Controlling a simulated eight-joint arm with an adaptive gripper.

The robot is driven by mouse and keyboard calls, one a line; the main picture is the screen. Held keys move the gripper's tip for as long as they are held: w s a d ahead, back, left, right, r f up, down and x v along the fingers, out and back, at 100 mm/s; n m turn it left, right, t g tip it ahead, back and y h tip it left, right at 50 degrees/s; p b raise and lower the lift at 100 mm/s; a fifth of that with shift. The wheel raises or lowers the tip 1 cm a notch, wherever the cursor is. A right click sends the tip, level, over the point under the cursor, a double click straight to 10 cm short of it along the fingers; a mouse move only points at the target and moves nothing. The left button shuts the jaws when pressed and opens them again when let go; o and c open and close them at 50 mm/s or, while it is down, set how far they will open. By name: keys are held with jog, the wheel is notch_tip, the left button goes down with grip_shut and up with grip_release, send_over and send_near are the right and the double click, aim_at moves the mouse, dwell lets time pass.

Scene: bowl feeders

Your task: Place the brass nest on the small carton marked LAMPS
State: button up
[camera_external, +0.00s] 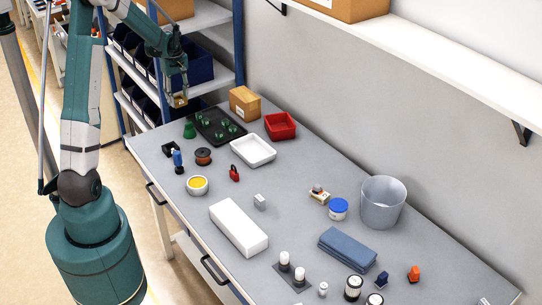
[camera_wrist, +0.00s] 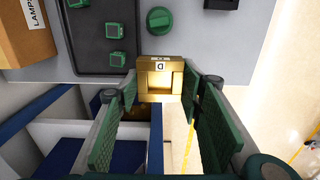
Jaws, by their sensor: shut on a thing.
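The brass nest (camera_wrist: 160,64), a gold block with a square recess and a label with a letter on it, is held between the green fingers of my gripper (camera_wrist: 160,92) in the wrist view. In the external view my gripper (camera_external: 178,90) holds the brass nest (camera_external: 179,100) in the air near the far left end of the bench. The small brown carton (camera_external: 243,104) stands on the bench to the right of it. The carton's LAMPS label shows in the wrist view, where the carton (camera_wrist: 25,45) is cut off at the upper left.
A black tray (camera_external: 205,119) with several green pieces lies beside the carton. A red bin (camera_external: 280,126) and a white tray (camera_external: 253,151) are close by. Shelves (camera_external: 200,20) with dark bins stand behind my gripper. A wall shelf (camera_external: 430,60) overhangs the right.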

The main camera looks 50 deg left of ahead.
jog(key=w+d+r+p, duration=0.1)
jog(key=w+r, duration=0.1)
jog(key=w, duration=0.6)
jog(key=w+d+r+p, duration=0.1)
jog(key=w+r, duration=0.1)
jog(key=w, duration=0.6)
notch_tip(320, 180, up, 4)
jog(key=p, duration=0.2)
send_over(243, 91)
jog(key=shift+w+a, duration=0.15)
jog(key=shift+a, duration=0.05)
jog(key=shift+f, duration=0.1)
jog(key=shift+f, duration=3.05)
jog(key=shift+f, duration=0.1)
jog(key=shift+f+p, duration=0.4)
jog(key=shift+f, duration=1.35)
jog(key=shift+f, duration=0.15)
